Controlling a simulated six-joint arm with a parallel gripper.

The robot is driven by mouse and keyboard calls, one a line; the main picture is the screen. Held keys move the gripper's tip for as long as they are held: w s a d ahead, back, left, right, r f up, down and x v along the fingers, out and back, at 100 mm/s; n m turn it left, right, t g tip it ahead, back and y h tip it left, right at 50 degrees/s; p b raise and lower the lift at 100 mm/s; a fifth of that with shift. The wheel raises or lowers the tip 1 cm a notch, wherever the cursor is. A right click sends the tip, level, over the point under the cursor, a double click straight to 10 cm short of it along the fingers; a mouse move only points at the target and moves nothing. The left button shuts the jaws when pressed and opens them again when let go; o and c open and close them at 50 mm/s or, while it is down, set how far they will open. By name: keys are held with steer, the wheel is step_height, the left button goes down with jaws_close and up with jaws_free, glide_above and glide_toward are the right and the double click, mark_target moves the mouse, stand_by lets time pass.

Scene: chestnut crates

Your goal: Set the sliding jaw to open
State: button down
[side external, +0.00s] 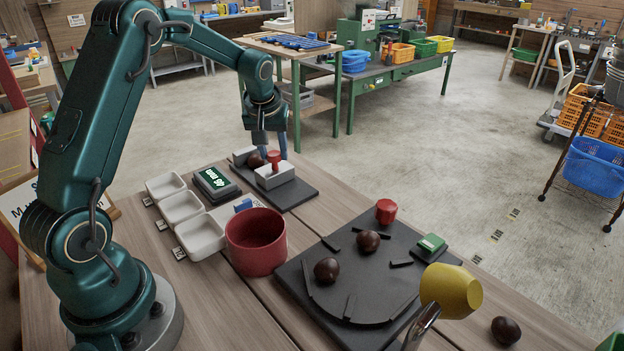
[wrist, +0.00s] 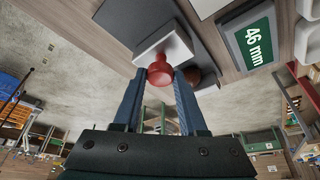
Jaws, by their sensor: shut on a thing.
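The sliding jaw is a pale block (side external: 276,178) with a red knob (side external: 273,157) on top, on a dark base plate (side external: 290,197). My gripper (side external: 273,152) is shut on the red knob, one finger on each side. A brown chestnut (side external: 255,160) sits between the sliding jaw and a second pale block (side external: 242,154); I cannot tell whether the jaw touches it. In the wrist view the knob (wrist: 160,73) is between my fingertips, with the jaw (wrist: 170,44) beyond it and the chestnut partly hidden by a finger. A display (wrist: 250,44) there reads 46 mm.
Left of the plate are the display box (side external: 216,183) and white trays (side external: 181,207). In front stand a red bowl (side external: 256,246) and a black board (side external: 350,325) with two chestnuts, a red knob (side external: 386,211) and a green-topped block. A yellow-headed tool (side external: 452,290) and another chestnut (side external: 506,330) are at the right.

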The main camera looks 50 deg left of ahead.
steer(key=shift+d, duration=0.45)
steer(key=shift+c, duration=2.2)
jaws_free()
steer(key=shift+v, duration=2.6)
